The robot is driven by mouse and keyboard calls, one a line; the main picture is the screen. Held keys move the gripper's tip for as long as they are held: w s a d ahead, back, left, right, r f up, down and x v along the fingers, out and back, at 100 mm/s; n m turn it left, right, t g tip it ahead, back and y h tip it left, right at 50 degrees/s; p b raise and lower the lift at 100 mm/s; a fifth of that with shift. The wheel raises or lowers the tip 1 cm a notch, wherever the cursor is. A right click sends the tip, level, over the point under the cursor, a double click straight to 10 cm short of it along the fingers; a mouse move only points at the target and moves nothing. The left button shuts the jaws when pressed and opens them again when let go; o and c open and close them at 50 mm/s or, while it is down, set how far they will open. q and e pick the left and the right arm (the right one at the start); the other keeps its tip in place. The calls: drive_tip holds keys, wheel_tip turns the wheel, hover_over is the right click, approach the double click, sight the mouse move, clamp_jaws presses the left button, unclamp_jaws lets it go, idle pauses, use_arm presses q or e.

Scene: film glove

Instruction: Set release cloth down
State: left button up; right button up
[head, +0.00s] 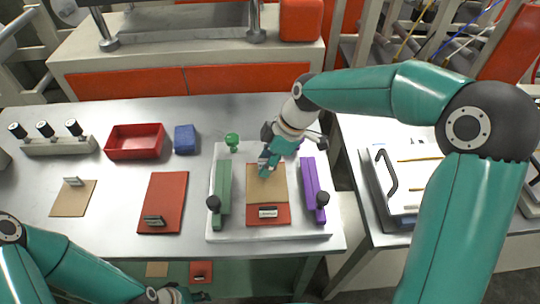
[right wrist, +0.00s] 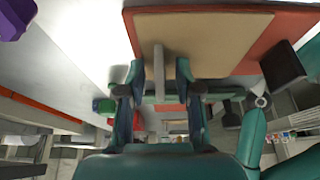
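A tan cloth (head: 266,185), likely the release cloth, lies on a red sheet (head: 268,220) between a green bar (head: 223,190) and a purple bar (head: 313,190) on a white plate (head: 225,235). My right gripper (head: 266,167) is at the cloth's far edge. In the right wrist view, the tan cloth (right wrist: 200,40) lies over the red sheet (right wrist: 275,45). The open fingers of my right gripper (right wrist: 158,85) stand either side of its pale grip tab (right wrist: 159,72), with gaps visible. My left gripper (head: 178,294) is low at the bottom edge, its fingers unclear.
Another tan sheet with a grip (head: 73,205) and a red sheet (head: 165,195) lie left of the plate. A red tray (head: 135,128), a blue block (head: 185,139) and a knobbed rack (head: 60,146) stand behind. A green knob (head: 232,140) stands at the plate's back. A handled press (head: 405,180) is at right.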

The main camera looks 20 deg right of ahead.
drive_tip(key=v, duration=1.2)
